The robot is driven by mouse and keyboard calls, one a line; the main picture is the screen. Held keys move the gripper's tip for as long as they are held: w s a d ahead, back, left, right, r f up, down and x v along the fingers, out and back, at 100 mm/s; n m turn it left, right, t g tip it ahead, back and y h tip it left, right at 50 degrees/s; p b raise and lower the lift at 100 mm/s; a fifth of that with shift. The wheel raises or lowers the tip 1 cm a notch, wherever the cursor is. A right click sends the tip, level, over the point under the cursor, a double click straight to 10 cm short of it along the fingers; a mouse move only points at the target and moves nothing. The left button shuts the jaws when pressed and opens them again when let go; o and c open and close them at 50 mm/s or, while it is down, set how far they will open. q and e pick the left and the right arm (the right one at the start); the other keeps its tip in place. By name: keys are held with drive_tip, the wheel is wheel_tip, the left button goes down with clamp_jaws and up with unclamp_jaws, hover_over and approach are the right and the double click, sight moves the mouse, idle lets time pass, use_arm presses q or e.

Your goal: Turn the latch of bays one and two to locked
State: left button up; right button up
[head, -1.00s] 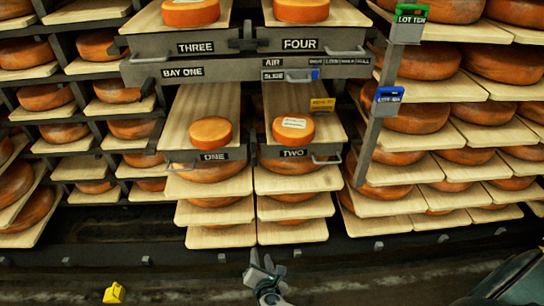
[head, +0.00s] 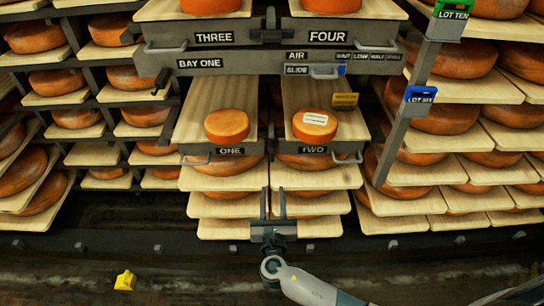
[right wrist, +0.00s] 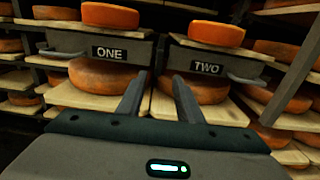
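Bay one (head: 231,151) and bay two (head: 315,150) are side-by-side wooden shelves with dark labelled fronts and grey bar handles. Their fronts also show in the right wrist view, ONE (right wrist: 107,50) on the left and TWO (right wrist: 209,68) on the right. A dark upright part (head: 270,140) stands between the two fronts; I cannot tell whether it is a latch or how it is turned. My right gripper (head: 273,204) is open and empty, its fingers upright below the gap between the fronts. In the wrist view, its fingers (right wrist: 158,98) appear before the lower cheeses. My left gripper is not in view.
One small orange cheese (head: 227,125) sits on bay one, another (head: 315,125) on bay two. A grey beam (head: 240,63) crosses above, with a dark lever (head: 161,79) at its left. A post with a blue tag (head: 420,93) stands right. A yellow object (head: 125,280) lies below left.

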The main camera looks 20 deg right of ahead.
sight(272, 157)
drive_tip(key=x, duration=1.7)
